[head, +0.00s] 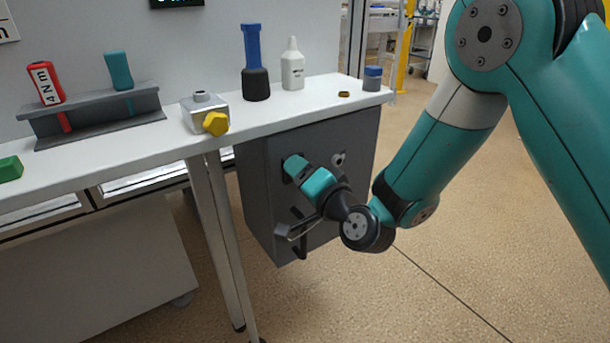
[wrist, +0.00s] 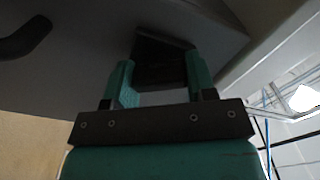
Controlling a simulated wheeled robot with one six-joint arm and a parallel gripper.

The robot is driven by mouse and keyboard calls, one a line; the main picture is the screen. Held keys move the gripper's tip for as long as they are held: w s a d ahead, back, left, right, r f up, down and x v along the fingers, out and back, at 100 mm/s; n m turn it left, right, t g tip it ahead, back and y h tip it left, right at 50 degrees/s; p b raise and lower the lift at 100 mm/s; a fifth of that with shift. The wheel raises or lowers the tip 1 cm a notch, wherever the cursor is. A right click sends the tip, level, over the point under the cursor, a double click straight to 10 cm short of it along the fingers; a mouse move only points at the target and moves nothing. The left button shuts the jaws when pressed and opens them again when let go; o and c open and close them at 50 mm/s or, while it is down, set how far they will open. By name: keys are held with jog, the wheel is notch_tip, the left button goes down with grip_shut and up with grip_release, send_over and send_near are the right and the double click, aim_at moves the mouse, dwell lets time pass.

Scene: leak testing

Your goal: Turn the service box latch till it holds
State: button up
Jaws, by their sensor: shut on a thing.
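The dark grey service box (head: 262,200) hangs under the right part of the bench, and its front also shows in the wrist view (wrist: 90,30). My gripper (head: 293,168) reaches its front face at the upper left. In the wrist view my gripper (wrist: 158,80) has its two teal fingers on either side of a dark block, the latch (wrist: 162,62), and is shut on it. The latch is mostly hidden by my gripper in the head view. Its turn angle I cannot tell.
A black handle (head: 299,240) is low on the box front, with my wrist close by. A small round fitting (head: 338,160) sits right of my gripper. The white bench top (head: 300,112) above carries bottles, a tool rack (head: 95,115) and a metal fitting with a yellow knob (head: 215,123).

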jog(key=m, duration=0.5)
jog(key=shift+p, duration=0.35)
jog(key=o, duration=1.4)
jog(key=shift+f, duration=0.1)
jog(key=b+v, duration=0.6)
jog(key=b, duration=0.1)
jog(key=shift+b, duration=0.35)
